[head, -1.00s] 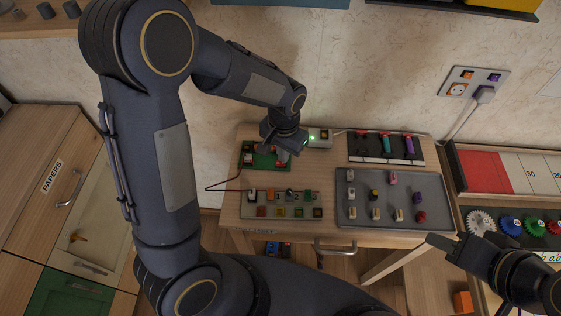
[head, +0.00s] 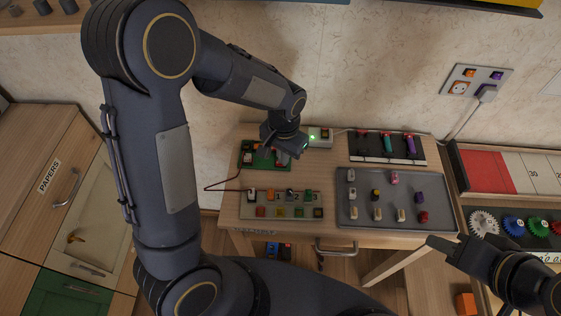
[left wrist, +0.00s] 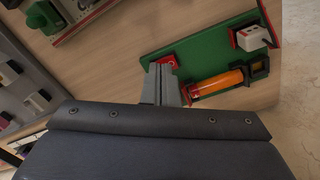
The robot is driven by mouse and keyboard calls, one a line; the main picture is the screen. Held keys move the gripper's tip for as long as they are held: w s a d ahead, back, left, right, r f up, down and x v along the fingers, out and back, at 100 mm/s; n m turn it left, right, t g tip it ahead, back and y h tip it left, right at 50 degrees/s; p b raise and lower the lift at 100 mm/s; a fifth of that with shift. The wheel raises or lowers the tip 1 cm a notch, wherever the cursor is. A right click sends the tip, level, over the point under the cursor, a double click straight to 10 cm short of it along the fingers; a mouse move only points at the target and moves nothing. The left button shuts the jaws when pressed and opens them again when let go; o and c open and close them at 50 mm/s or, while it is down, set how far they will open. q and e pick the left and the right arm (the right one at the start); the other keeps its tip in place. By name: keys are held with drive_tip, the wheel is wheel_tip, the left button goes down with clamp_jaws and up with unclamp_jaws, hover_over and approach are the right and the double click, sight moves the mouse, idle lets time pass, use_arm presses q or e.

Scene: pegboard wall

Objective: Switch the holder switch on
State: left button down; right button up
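The green board (head: 262,160) lies at the back left of the table and shows large in the left wrist view (left wrist: 200,46). It carries an orange battery (left wrist: 216,82) in a black-ended holder, a small red part with a pale top (left wrist: 166,61), and a white block in a red frame (left wrist: 252,38). I cannot tell for sure which part is the holder switch. My left gripper (left wrist: 161,86) has its fingers together at the board's edge, beside the red part and the battery; contact is unclear. My right gripper (head: 440,242) is empty at the right, its fingers unclear.
A strip with several coloured parts (head: 243,205) lies in front of the board. A grey tray of small blocks (head: 355,218) is to the right. A black tool tray (head: 372,158) and a box with a green light (head: 320,136) stand at the back.

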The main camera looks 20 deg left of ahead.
use_arm(q)
wheel_tip(320, 180, up, 7)
drive_tip(key=p, duration=0.5)
drive_tip(key=shift+f, duration=0.1)
idle(0.4)
idle(0.4)
drive_tip(key=s+a+r+n+t+h, duration=0.2)
drive_tip(key=s+r, duration=0.4)
drive_tip(key=s, duration=0.3)
drive_tip(key=s+a+r+n+t+h, duration=0.1)
drive_tip(key=s+a+r+n+t, duration=0.1)
drive_tip(key=s+r, duration=0.5)
drive_tip(key=shift+s+a+r+n+t+h, duration=0.15)
drive_tip(key=shift+s+a+n+t+h, duration=0.2)
drive_tip(key=shift+s+a+t, duration=0.75)
drive_tip(key=shift+s+d+g, duration=0.1)
drive_tip(key=shift+s+g, duration=0.05)
drive_tip(key=shift+g, duration=0.15)
